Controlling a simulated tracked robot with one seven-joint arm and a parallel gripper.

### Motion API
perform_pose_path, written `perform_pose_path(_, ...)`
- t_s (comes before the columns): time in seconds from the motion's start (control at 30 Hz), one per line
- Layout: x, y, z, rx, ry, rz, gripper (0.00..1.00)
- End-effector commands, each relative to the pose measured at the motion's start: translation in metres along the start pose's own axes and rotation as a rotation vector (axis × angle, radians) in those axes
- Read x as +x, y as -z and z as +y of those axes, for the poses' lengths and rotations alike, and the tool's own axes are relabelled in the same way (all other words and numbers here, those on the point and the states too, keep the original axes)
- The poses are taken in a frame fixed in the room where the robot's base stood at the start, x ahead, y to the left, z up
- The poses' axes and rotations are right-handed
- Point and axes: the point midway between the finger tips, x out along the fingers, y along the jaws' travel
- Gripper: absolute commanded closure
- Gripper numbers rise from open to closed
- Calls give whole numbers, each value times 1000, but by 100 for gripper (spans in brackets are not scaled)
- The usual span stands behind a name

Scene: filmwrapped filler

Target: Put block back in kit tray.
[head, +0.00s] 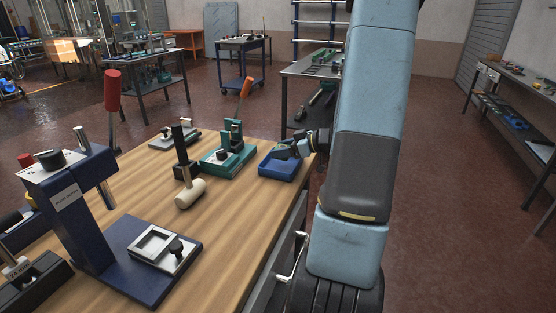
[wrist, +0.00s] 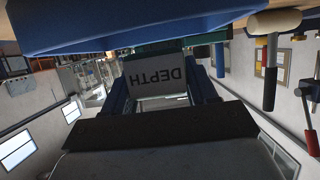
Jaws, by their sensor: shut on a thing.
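The blue kit tray (head: 277,168) sits at the far right corner of the wooden bench in the head view. My gripper (head: 293,149) is over its right side, small and partly merged with the tray. In the wrist view, which looks upside down, my gripper (wrist: 163,88) is shut on a grey block (wrist: 165,76) with the word DEPTH on its face, one blue finger on each side. A large blue surface that looks like the tray (wrist: 150,28) fills the top of that view. I cannot tell whether the block touches the tray.
A teal fixture (head: 228,159) stands just left of the tray. A mallet with a pale head (head: 190,193) and a dark blue press (head: 70,205) stand further left on the bench (head: 225,225). The bench's right edge is close to my arm.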

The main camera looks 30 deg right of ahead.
Motion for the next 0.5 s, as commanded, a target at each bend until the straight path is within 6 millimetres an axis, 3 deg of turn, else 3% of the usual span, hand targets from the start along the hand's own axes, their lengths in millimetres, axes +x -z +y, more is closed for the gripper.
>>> perform_pose_path(0.23, 8, -7, 6, 0, 0, 0, 82)
perform_pose_path(0.5, 19, -33, 5, 1, -1, -2, 82)
